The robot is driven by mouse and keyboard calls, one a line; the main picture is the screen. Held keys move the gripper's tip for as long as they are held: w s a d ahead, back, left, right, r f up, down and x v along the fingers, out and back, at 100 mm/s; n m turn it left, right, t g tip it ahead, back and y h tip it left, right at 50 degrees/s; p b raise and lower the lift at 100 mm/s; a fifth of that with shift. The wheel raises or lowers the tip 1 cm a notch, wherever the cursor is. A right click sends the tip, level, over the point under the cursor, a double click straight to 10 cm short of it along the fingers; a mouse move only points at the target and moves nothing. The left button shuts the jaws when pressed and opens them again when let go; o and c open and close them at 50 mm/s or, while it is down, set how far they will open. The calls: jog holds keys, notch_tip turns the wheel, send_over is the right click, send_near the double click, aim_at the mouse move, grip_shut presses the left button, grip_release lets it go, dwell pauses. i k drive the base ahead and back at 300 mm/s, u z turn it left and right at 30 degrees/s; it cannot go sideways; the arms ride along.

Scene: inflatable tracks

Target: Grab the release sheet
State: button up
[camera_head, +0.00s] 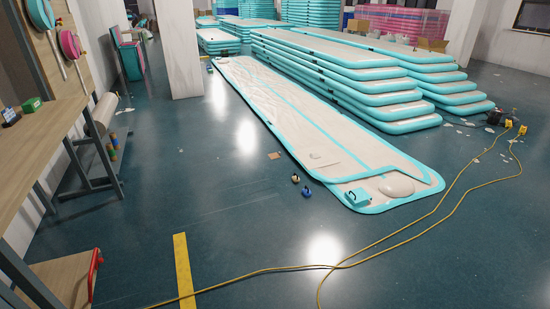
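I cannot tell for certain which thing is the release sheet. A long white inflatable track (290,110) with teal edges lies flat on the floor, running from the back to the middle right. At its near end is a pale flap or folded layer (352,176), which may be a sheet. A whitish oval piece (396,186) and a small teal box-like item (358,197) lie at that end. A small brown square (274,155) lies on the floor left of the track. My gripper is not in view.
Stacked teal and white tracks (350,80) stand behind right. A yellow cable (430,217) crosses the floor in front of the near end. Small tools (301,186) lie left of it. A wooden bench (35,140) stands left. The floor (190,190) between is mostly clear.

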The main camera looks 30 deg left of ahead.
aim_at(276, 156)
jog(key=u, duration=0.3)
jog(key=i, duration=0.7)
jog(key=u, duration=1.1)
jog(key=i, duration=2.05)
jog(key=u, duration=0.65)
jog(key=i, duration=2.1)
jog(key=z, duration=0.7)
jog(key=i, duration=1.95)
jog(key=z, duration=0.9)
jog(key=i, duration=0.5)
jog(key=z, duration=0.15)
